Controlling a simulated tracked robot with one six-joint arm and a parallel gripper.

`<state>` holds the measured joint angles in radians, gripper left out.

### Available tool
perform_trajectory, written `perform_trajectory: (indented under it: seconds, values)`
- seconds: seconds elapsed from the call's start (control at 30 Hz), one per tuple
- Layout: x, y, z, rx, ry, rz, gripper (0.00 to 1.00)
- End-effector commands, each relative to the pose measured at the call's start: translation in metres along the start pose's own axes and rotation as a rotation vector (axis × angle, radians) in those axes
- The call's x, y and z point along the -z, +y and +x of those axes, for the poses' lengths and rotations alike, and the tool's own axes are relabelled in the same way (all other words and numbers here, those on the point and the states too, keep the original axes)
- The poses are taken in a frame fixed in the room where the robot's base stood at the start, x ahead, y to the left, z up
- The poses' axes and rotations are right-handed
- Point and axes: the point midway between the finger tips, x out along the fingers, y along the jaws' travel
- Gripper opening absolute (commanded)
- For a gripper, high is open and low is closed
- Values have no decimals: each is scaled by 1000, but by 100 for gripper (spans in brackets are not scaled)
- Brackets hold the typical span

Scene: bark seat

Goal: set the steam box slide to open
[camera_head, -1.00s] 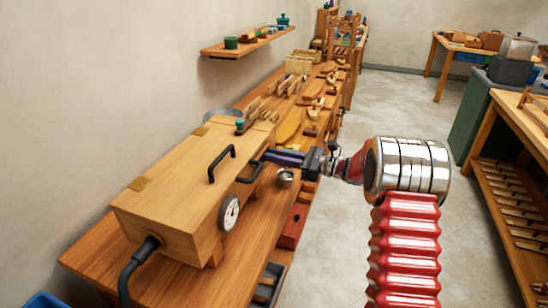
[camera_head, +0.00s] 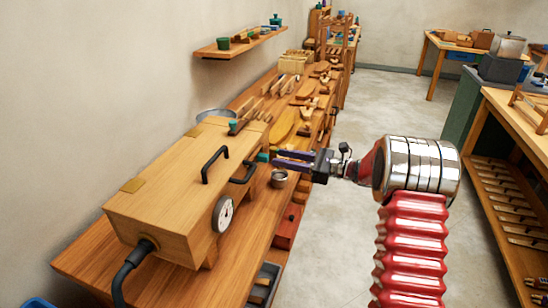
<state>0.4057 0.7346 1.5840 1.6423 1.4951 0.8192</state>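The steam box (camera_head: 150,208) is a long pale wooden box on the bench at the left, with a black handle on its lid and a round white gauge (camera_head: 223,214) on its front. A small teal piece (camera_head: 263,157) shows at the box's far right end, just off my fingertips; it may be the slide's knob, but the slide's position is too small to tell. My gripper (camera_head: 274,157) points left at this end. Its two purple-faced fingers are apart with a gap between them, and nothing shows held.
A small metal cup (camera_head: 279,178) stands on the bench (camera_head: 225,275) just below my fingers. A black front handle (camera_head: 245,173) sticks out close to my fingertips. Wooden pieces crowd the bench behind. The floor (camera_head: 390,105) to the right is clear.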

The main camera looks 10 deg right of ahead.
Motion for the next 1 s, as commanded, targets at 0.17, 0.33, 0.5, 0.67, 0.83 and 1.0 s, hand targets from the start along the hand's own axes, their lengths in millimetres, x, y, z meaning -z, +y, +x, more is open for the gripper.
perform_trajectory:
  seconds: [0.17, 0.33, 0.5, 0.67, 0.83, 1.0]
  values:
    - [0, -1, -33, 4, 0, 0, 36]
    - [1, -2, -62, 4, 1, 0, 36]
    - [0, -2, -82, 3, 0, 0, 36]
    - [1, -2, -88, 1, 1, 0, 36]
    - [1, -2, -88, 1, 1, 0, 36]
    - [1, -2, -88, 1, 0, 0, 36]
